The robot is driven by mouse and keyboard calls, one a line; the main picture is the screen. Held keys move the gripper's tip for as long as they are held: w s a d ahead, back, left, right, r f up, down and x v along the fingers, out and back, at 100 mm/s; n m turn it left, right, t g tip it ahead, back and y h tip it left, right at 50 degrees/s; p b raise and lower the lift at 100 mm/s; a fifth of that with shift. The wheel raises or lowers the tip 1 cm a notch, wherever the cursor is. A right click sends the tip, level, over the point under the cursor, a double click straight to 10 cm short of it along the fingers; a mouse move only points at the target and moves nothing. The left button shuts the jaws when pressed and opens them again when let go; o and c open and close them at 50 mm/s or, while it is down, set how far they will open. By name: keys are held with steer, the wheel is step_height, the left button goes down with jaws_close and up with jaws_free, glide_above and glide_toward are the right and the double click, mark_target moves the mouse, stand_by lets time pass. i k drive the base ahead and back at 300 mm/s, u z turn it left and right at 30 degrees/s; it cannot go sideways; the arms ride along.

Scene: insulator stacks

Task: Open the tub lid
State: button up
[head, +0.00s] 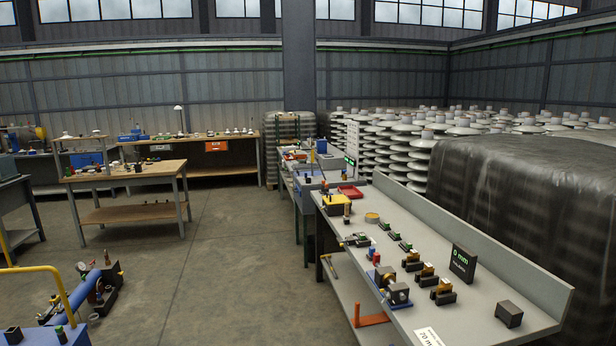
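A small, low round tub (372,218) with a tan top sits on the grey bench at the right, in its far half. It is small in the picture, and I cannot tell for sure whether its lid is on. My gripper is not in view, and nothing is seen touching the tub.
The grey bench (420,250) has a raised back edge. Near the tub are a yellow box (337,204), a red tray (350,191) and small dark blocks. Open floor (230,270) lies left of the bench; a wooden table (125,175) stands beyond.

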mark_target(298, 175)
steer(key=u, duration=0.2)
steer(key=i, duration=1.8)
steer(key=u, duration=0.4)
steer(key=i, duration=5)
steer(key=z, duration=0.55)
steer(key=i, duration=2)
steer(key=z, duration=0.2)
